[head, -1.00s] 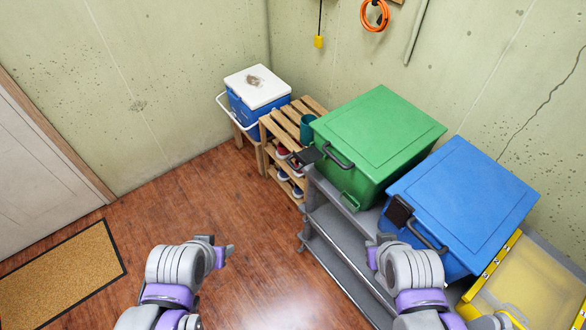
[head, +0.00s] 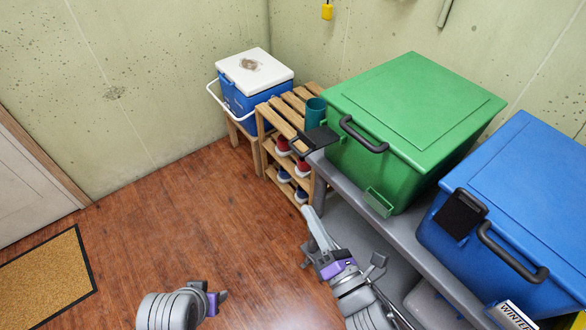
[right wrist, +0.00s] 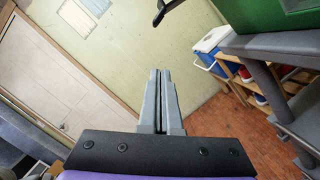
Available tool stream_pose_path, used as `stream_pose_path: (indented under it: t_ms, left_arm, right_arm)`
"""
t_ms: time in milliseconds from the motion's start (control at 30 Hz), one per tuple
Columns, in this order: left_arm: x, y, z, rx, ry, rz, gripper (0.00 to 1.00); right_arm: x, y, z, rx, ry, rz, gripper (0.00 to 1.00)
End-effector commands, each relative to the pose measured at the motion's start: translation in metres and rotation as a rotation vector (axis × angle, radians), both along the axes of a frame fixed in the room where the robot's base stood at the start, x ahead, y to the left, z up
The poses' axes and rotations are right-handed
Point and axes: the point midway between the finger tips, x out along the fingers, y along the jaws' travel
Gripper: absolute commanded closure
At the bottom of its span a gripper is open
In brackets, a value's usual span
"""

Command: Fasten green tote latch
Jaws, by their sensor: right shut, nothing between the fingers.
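The green tote (head: 410,110) stands on a grey shelf unit with its lid on. Its black latch flap (head: 316,139) juts outward from the front near the left corner, raised away from the tote wall. A black handle (head: 362,134) is beside it, and a green bracket (head: 378,202) sits low on the front. My right gripper (head: 309,213) is below the latch flap, apart from it, fingers shut and empty. The right wrist view shows the shut fingers (right wrist: 160,75) and part of the green tote (right wrist: 250,14). My left gripper (head: 219,298) is low in the head view, its fingers unclear.
A blue tote (head: 530,180) with its black latch (head: 460,214) lying against its front stands right of the green one on the grey shelf (head: 400,232). A wooden rack (head: 290,115) with shoes and a teal cup, and a cooler (head: 254,88), stand left. The floor is open at left.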

Motion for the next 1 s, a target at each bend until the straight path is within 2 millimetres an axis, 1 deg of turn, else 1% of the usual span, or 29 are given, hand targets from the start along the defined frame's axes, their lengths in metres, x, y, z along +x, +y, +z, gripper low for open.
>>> stream_pose_path:
  t_ms: [33,100,433,567,667,767,1000]
  left_arm:
    - [0.001,0.0,-0.006,0.0,0.002,0.0,0.5]
    - [0.001,0.0,-0.007,0.0,0.002,0.0,0.5]
    - [0.001,0.0,-0.006,0.0,0.002,0.0,0.5]
    - [0.001,0.0,-0.006,0.0,0.002,0.0,0.5]
    - [0.001,0.0,-0.007,0.0,0.002,0.0,0.5]
    - [0.001,0.0,-0.009,0.0,0.003,0.0,0.5]
    - [0.002,0.0,-0.014,0.0,0.005,0.0,0.5]
  right_arm:
    - [-0.001,0.004,-0.004,-0.022,-0.024,0.012,1.0]
    - [-0.003,0.007,-0.004,-0.043,-0.046,0.022,1.0]
    - [-0.004,0.007,-0.002,-0.049,-0.055,0.024,1.0]
    - [0.002,0.01,-0.001,-0.048,-0.054,0.024,1.0]
    - [0.013,0.016,0.001,-0.047,-0.053,0.025,1.0]
    - [0.03,0.025,0.003,-0.047,-0.053,0.026,1.0]
    - [0.076,0.048,0.011,-0.047,-0.052,0.025,1.0]
